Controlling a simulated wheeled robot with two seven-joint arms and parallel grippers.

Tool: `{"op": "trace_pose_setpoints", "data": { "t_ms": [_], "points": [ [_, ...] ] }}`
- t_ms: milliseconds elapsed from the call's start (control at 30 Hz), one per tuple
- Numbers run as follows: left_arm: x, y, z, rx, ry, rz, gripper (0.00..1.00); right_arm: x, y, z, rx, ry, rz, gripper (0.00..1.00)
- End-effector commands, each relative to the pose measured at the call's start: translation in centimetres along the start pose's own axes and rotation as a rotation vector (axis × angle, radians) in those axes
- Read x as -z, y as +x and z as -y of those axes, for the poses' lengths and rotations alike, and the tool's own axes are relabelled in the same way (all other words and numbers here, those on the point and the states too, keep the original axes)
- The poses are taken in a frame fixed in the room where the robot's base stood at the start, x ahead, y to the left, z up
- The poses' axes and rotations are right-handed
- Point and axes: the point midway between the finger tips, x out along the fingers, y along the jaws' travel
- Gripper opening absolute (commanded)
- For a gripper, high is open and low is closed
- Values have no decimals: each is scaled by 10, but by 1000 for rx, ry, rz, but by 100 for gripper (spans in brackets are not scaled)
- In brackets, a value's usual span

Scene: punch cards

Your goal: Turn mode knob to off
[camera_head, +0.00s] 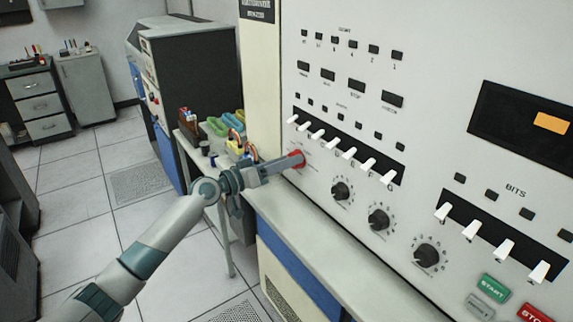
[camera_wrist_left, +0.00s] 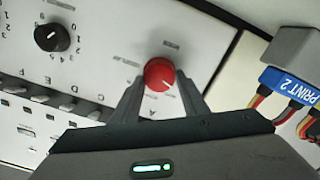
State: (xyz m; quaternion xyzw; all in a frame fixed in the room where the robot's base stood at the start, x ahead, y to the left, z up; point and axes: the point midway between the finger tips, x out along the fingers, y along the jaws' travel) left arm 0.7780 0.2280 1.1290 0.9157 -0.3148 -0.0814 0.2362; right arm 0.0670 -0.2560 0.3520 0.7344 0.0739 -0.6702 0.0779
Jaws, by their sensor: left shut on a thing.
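In the head view the left gripper (camera_head: 290,162) reaches the panel's left side and covers part of the red knob (camera_head: 298,157). The labels around the knob are too blurred to read. My right gripper is not in view.
Black dials (camera_head: 342,190) stand to the right of the red knob. White toggle switches (camera_head: 330,142) run above it. A grey ledge (camera_head: 330,262) juts out below the panel. A side table with coloured cables (camera_head: 238,145) stands left of the panel.

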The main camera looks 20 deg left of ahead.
Motion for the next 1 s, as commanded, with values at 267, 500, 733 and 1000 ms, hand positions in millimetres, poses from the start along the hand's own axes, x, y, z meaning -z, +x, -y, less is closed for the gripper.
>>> {"op": "trace_pose_setpoints", "data": {
  "t_ms": [267, 500, 733, 1000],
  "points": [
    [0, 0, 1, 0, -195, -1, 18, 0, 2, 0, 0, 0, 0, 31],
    [0, 0, 2, 1, -280, -1, 18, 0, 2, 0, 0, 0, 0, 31],
    [0, 0, 2, 1, -298, -1, 18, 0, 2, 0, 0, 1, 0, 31],
    [1, 0, 2, 1, -297, -2, 50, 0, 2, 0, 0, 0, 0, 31]
  ]
}}
